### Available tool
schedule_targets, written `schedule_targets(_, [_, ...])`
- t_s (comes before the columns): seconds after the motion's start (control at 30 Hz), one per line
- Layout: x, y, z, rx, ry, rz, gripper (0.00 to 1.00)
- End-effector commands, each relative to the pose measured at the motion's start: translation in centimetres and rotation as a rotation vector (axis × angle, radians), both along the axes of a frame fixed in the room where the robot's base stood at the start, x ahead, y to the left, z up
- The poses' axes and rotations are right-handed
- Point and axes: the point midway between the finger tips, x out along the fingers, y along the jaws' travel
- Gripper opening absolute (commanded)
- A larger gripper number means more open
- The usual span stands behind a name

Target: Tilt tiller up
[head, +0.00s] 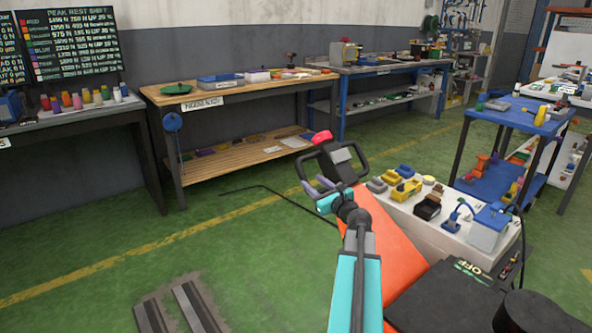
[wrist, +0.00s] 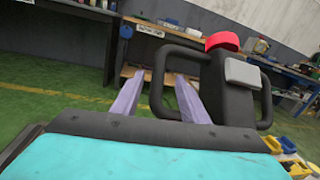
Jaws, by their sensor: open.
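The tiller (head: 346,167) is a black head with looped side handles, a grey panel and a red cap on top. It stands upright at the end of the orange truck body, and it fills the middle right of the wrist view (wrist: 219,92). My gripper (head: 316,187) has pale purple fingers and is open at the tiller's left loop. In the wrist view my gripper (wrist: 155,98) has one finger left of the loop's outer bar and the other showing within the loop opening. I cannot tell whether either finger touches the bar.
The orange body (head: 397,245) lies right of my arm. A white table (head: 420,225) with small parts stands beyond it, with a blue cart (head: 520,118) behind. Workbenches (head: 235,88) line the back wall. Green floor on the left is mostly clear, apart from metal rails (head: 182,308).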

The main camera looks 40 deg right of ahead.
Motion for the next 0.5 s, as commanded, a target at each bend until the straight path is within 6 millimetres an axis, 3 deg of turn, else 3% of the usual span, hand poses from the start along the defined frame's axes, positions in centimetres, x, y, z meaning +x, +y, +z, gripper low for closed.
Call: schedule_targets(0.5, [4.2, -1.1, -0.1, -0.001, 0.001, 0.002, 0.40])
